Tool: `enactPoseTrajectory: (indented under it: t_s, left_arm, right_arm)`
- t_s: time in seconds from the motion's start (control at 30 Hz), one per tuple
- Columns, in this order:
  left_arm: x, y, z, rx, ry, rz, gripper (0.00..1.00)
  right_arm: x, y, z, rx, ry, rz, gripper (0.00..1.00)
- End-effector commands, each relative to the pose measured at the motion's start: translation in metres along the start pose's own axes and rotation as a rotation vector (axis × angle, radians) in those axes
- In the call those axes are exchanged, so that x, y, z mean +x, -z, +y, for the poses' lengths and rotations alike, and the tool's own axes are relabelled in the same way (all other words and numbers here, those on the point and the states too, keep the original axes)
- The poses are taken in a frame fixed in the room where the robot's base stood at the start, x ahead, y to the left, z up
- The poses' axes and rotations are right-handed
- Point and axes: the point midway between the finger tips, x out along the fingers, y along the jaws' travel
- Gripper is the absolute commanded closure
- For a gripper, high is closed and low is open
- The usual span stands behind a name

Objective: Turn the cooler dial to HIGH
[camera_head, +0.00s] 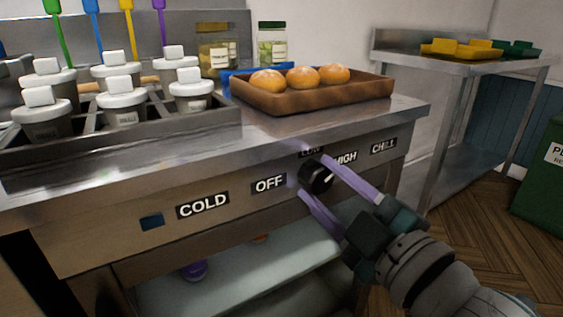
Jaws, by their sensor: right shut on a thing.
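The cooler dial (315,177) is a round black knob on the steel front panel, between the OFF label (269,184) and the HIGH label (345,158). A small white mark shows on its right side; the exact setting is hard to tell. The LOW label (311,151) above the dial is partly covered by a finger. My right gripper (306,169) comes from the lower right, with one purple finger above the dial and one below it, shut on the dial. My left gripper is out of view.
A brown tray (330,98) of buns stands on the counter above the panel. White-lidded containers (124,98) fill a rack at left. A COLD label (203,205) and a CHILL label (383,146) flank the dial area. A lower shelf (220,285) lies under the panel.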

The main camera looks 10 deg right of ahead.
Motion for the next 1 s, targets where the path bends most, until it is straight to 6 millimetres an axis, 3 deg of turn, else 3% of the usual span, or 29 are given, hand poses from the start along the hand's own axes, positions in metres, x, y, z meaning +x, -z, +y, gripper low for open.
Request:
enactPoseTrajectory:
  t_s: [0.33,0.83,0.87,1.0]
  left_arm:
    - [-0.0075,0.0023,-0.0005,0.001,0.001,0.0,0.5]
    - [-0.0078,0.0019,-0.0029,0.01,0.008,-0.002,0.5]
    - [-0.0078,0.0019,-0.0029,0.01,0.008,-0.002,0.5]
    - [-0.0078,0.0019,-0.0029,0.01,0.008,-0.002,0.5]
  right_arm:
    - [0.0004,0.0013,0.0011,0.124,0.0,-0.008,1.0]
    - [0.0003,0.0009,0.0005,0.143,0.0,-0.01,1.0]
    - [0.0002,0.0009,0.0005,0.143,0.0,-0.01,0.47]
    - [0.0002,0.0008,0.0004,0.142,0.0,-0.01,0.31]
